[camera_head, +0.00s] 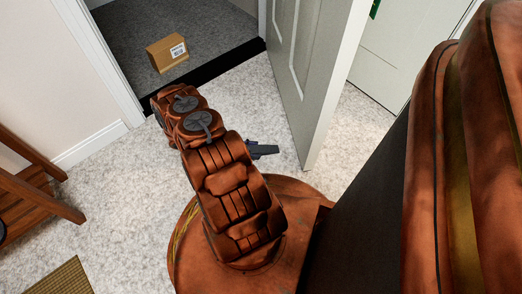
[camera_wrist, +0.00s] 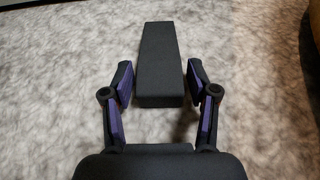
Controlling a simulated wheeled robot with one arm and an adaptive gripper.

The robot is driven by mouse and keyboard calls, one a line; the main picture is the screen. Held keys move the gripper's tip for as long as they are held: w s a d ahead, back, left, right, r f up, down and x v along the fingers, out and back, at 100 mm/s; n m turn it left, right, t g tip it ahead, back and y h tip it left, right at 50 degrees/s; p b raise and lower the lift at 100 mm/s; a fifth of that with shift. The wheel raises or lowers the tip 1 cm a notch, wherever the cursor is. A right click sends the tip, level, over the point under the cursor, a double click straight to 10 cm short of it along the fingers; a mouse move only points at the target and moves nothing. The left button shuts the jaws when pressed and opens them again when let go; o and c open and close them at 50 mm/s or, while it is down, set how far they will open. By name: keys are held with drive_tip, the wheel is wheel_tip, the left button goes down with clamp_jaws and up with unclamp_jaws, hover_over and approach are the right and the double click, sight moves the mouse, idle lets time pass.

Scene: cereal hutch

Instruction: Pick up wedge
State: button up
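The wedge, a dark grey tapered block (camera_wrist: 158,55), lies on the floor in the wrist view, its broad end towards me. My gripper (camera_wrist: 159,82) is open, with one finger on each side of the wedge's broad end. A small gap shows on each side, and I see no clear contact. In the head view, a small dark shape (camera_head: 263,150) sticks out beside my arm, close to the door; I cannot tell whether it is the wedge or part of my gripper. My arm hides the rest there.
An open white door (camera_head: 305,75) stands just right of my arm. Beyond the doorway, a cardboard box (camera_head: 167,53) sits on grey carpet. A wooden piece of furniture (camera_head: 35,190) and a brown mat (camera_head: 62,280) are at the left. The speckled floor between is clear.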

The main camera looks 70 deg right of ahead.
drive_tip(key=c, duration=0.9)
